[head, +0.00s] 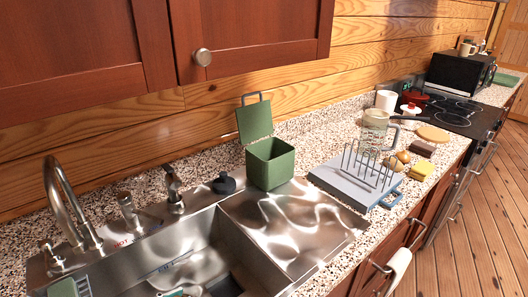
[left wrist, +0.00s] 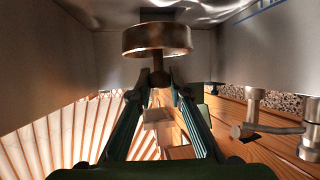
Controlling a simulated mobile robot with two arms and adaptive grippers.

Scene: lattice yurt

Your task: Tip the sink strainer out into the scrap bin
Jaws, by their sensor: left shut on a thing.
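My left gripper (left wrist: 160,92) is shut on the stem of the sink strainer (left wrist: 157,40), a round, brassy metal cup with a short stem. Steel sink walls surround it in the left wrist view. I cannot see whether anything lies in the strainer. In the head view a small teal piece, probably of my left gripper, shows low in the sink (head: 190,262); the strainer is not clear there. The green scrap bin (head: 271,168) stands at the back of the drainboard with its lid (head: 254,120) raised. My right gripper is not in view.
The faucet (head: 66,200) rises behind the sink at left. A dark, round item (head: 224,184) sits left of the bin. A grey dish rack (head: 350,180) stands right of the bare drainboard (head: 300,225). A glass jug (head: 374,128) is behind the rack. Cabinets (head: 250,40) hang above.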

